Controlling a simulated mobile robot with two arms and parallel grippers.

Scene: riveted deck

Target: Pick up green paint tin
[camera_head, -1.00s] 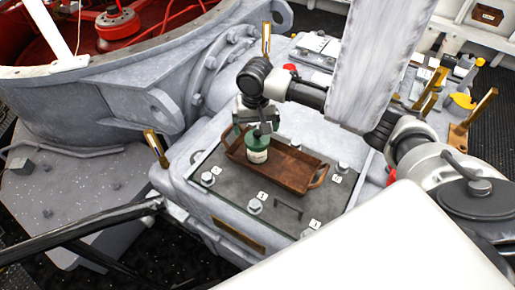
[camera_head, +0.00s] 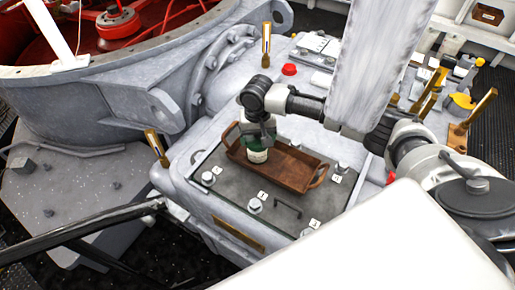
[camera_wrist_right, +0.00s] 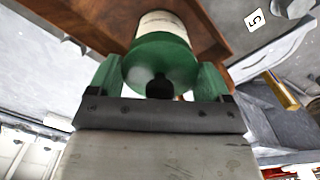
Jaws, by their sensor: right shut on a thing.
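The green paint tin (camera_head: 257,156) with a pale label stands upright in the left end of a brown wooden tray (camera_head: 290,169). My right gripper (camera_head: 259,144) comes down on it from above and is shut around its upper part. In the right wrist view the tin (camera_wrist_right: 162,60) sits between the two fingers of the gripper (camera_wrist_right: 160,82), one on each side. The tray (camera_wrist_right: 90,14) shows behind it. The head view does not show clearly whether the tin's base touches the tray floor. My left gripper is not in view.
The tray lies on a dark plate (camera_head: 235,188) with bolts and numbered tags. Upright brass pieces (camera_head: 157,148) stand at the block's edges. A red cap (camera_head: 289,69) is behind, and yellow parts (camera_head: 462,100) lie at the right. A large grey ring housing (camera_head: 90,95) rises at the left.

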